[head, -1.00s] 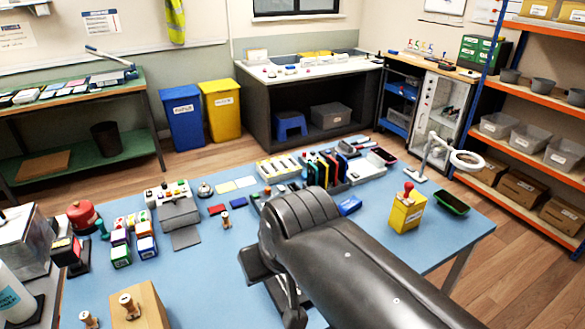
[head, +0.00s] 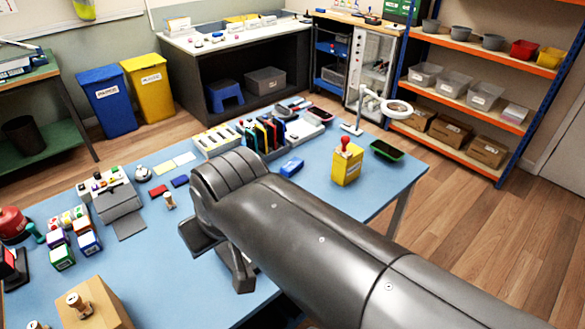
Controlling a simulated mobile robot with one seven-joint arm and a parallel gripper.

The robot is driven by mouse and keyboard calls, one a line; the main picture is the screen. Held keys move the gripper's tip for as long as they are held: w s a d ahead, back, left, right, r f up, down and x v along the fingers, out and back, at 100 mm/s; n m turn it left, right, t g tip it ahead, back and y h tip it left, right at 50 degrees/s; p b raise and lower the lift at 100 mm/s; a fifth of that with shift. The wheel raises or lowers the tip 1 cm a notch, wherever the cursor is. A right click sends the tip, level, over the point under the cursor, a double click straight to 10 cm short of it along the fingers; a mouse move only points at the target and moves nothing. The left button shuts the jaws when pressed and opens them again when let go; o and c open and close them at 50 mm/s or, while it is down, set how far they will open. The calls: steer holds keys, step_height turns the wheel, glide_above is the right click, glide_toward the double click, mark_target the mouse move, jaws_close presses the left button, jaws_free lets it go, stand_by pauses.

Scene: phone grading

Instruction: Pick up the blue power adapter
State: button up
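A small blue block (head: 291,167) lies on the blue table to the right of my arm's bend. It may be the blue power adapter, but it is too small to be certain. A flatter dark blue piece (head: 180,181) lies left of the arm, beside a red one. My gripper (head: 220,258) is low in front of the arm's bend, over the near part of the table. Its two dark fingers look apart, with table showing between them and nothing held. My arm hides part of the table behind it.
A yellow box with a red-topped stamp (head: 346,166), a green-black tray (head: 386,150) and a ring lamp (head: 396,108) stand at the right. Coloured folders (head: 262,136) stand behind.

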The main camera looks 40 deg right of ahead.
steer(key=o, duration=1.2)
steer(key=shift+c, duration=0.2)
